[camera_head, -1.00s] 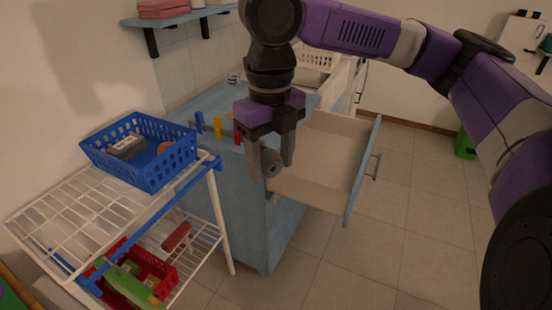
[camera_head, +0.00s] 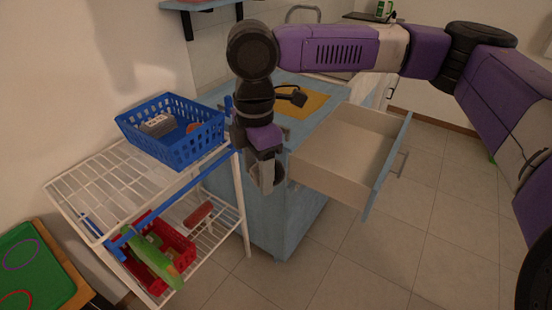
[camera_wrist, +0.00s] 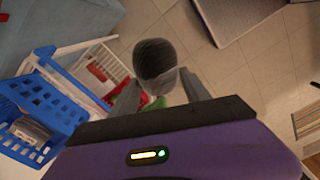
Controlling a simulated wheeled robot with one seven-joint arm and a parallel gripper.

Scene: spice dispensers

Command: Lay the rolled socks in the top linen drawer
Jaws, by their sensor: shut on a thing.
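My gripper (camera_head: 264,177) is shut on the rolled socks (camera_wrist: 155,62), a dark grey roll that sticks out past the fingertips in the wrist view. In the head view the fingers mostly hide the roll. The top linen drawer (camera_head: 370,181) is pulled out of the light blue cabinet (camera_head: 278,222). Its pale inside looks empty. My gripper hangs just left of the drawer's near left corner, apart from its inside, in front of the cabinet. The drawer also shows at the top of the wrist view (camera_wrist: 232,15).
A white wire rack (camera_head: 85,190) stands left of the cabinet, close to my gripper. It carries a blue basket (camera_head: 180,152) with a grey item inside and a red basket (camera_head: 180,238) below. An orange board (camera_head: 305,98) lies on the cabinet top. Floor right of the drawer is clear.

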